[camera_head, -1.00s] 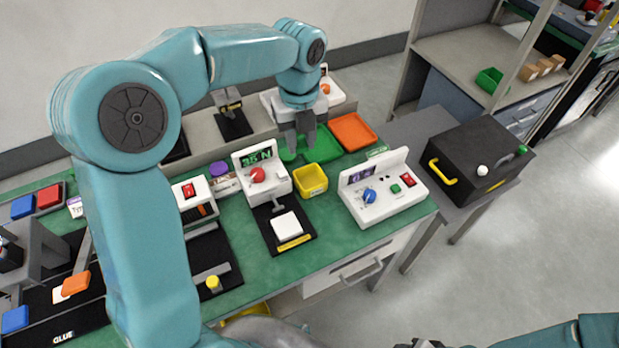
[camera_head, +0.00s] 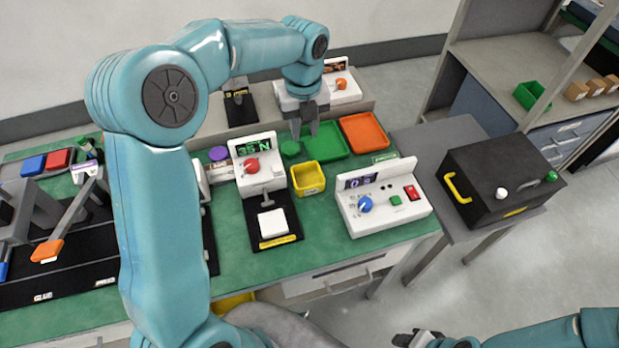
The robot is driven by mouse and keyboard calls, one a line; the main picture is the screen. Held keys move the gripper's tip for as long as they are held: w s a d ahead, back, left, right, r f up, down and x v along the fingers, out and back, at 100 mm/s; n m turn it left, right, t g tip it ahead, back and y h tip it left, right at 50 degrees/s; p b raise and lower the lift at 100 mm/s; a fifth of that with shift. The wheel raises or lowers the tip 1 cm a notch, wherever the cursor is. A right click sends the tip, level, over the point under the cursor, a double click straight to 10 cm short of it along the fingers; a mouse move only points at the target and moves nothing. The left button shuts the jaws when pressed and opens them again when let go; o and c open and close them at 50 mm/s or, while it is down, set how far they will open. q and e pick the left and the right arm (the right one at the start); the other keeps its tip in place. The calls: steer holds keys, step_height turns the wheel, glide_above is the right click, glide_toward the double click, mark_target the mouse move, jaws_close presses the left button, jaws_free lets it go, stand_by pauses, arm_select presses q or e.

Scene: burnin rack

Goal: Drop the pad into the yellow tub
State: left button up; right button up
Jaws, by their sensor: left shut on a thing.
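The yellow tub (camera_head: 309,187) stands on the green bench top, right of the white press with the green readout. My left gripper (camera_head: 304,134) points down above and behind the tub, over the area by the green tray. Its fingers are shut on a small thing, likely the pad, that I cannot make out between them. My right gripper (camera_head: 418,340) is at the bottom edge, partly cut off, and its opening is unclear.
A green tray (camera_head: 322,142) and an orange tray (camera_head: 364,132) lie behind the tub. A white control box (camera_head: 384,205) stands to its right. The press (camera_head: 258,165) has a white square plate (camera_head: 272,222) in front. A black box (camera_head: 500,180) sits on the side table.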

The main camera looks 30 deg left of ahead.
mark_target(303, 133)
arm_select(q)
steer(key=shift+f+b, duration=0.3)
steer(key=shift+f, duration=0.85)
steer(key=shift+s+a+f+b, duration=0.15)
steer(key=shift+f+b, duration=0.2)
steer(key=shift+b, duration=0.2)
step_height(303, 133, down, 5)
steer(key=b, duration=0.4)
steer(key=shift+r, duration=0.15)
steer(key=o, duration=1.1)
